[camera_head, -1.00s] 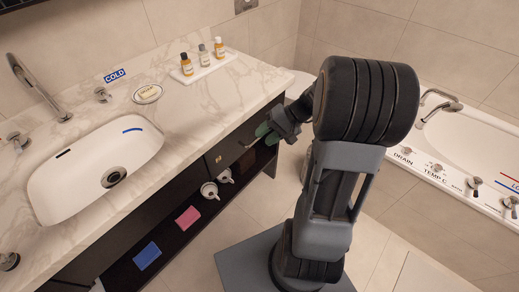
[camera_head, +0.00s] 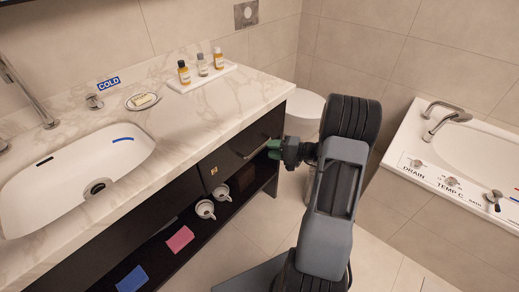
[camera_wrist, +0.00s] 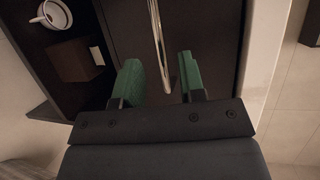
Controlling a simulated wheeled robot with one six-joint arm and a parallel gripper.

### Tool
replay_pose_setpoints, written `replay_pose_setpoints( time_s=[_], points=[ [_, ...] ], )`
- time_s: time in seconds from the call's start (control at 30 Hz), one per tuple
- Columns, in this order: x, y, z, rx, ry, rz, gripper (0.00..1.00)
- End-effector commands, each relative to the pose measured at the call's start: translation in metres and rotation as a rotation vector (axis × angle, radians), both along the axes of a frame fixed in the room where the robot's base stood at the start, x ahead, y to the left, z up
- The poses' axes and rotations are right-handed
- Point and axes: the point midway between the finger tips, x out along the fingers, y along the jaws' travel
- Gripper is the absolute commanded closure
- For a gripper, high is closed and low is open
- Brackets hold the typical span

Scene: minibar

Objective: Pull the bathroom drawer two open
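The dark drawer (camera_head: 236,148) is in the right part of the vanity under the marble counter, and its front looks flush with the cabinet. In the wrist view its dark front (camera_wrist: 210,30) fills the middle, with a thin metal bar handle (camera_wrist: 158,45) running lengthwise down it. My gripper (camera_head: 271,149) is at the right part of the drawer front. The wrist view shows my gripper (camera_wrist: 162,80) open, its two green fingers on either side of the handle's line with gaps on both sides. I cannot tell how deep the handle sits between the fingers.
The open shelf below holds white cups (camera_head: 206,209), a pink cloth (camera_head: 180,238) and a blue cloth (camera_head: 132,279). The counter (camera_head: 190,112) overhangs the drawer. A white toilet (camera_head: 305,110) stands beyond the vanity, and a bathtub (camera_head: 440,178) is at right.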

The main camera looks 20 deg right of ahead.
Motion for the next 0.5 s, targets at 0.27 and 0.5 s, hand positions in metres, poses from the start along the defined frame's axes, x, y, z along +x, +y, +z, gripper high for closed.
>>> replay_pose_setpoints(
  time_s=[0.27, 0.5],
  points=[
    [0.027, 0.03, -0.008, 0.001, 0.0, 0.004, 0.63],
    [0.037, 0.041, -0.01, 0.0, 0.001, 0.002, 0.63]
  ],
)
